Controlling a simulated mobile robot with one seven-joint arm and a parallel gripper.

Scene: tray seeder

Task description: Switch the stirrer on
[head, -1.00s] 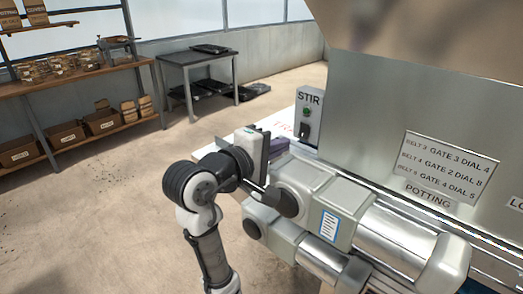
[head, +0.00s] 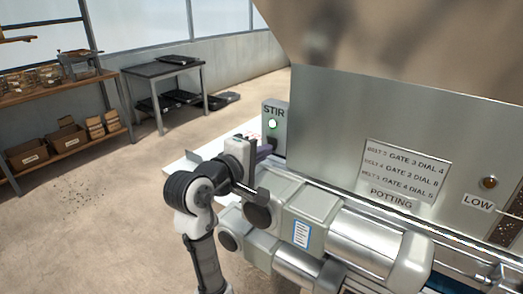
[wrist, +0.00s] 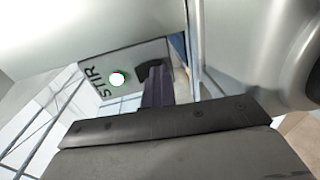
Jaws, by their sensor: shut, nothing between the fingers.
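The grey stirrer box marked STIR (head: 280,110) stands at the left end of the machine panel. Its round lamp (head: 272,124) glows bright white, and the lit lamp also shows in the wrist view (wrist: 117,79). The black switch (wrist: 149,68) is below the lamp. My gripper (wrist: 157,76) is shut and empty, with its dark purple fingers right at the switch and covering part of it. I cannot tell whether they touch. In the head view my gripper (head: 268,146) reaches the lower part of the box, and the switch is mostly hidden there.
A steel panel with a sign of gate and dial settings (head: 402,170) stands to the right, with an amber lamp (head: 489,183) above a LOW label. Shelves with cartons (head: 60,140) and a dark table (head: 165,70) stand at the left.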

